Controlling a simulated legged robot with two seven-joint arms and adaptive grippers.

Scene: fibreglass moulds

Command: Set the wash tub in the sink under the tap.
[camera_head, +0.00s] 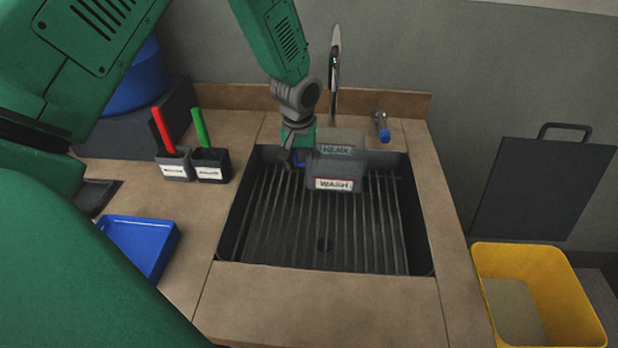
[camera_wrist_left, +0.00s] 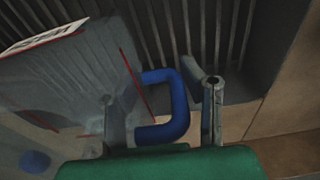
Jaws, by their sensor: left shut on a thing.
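The wash tub (camera_head: 336,172) is a see-through grey box with a WASH label on its front. It is at the back of the dark sink (camera_head: 262,215), in front of the tap (camera_head: 335,65). My left gripper (camera_head: 298,155) is at the tub's left side, shut on its blue handle. In the left wrist view the handle (camera_wrist_left: 180,105) lies between the fingers of the gripper (camera_wrist_left: 165,108), with the tub wall (camera_wrist_left: 75,75) beside it. I cannot tell whether the tub's bottom touches the ribbed sink floor. My right gripper is out of view.
A blue-ended lever (camera_head: 382,128) stands right of the tap. Two dark holders (camera_head: 211,166) with red and green handles stand left of the sink. A blue tray (camera_head: 140,245) lies front left. A yellow bin (camera_head: 535,290) stands at the right. The sink's front is clear.

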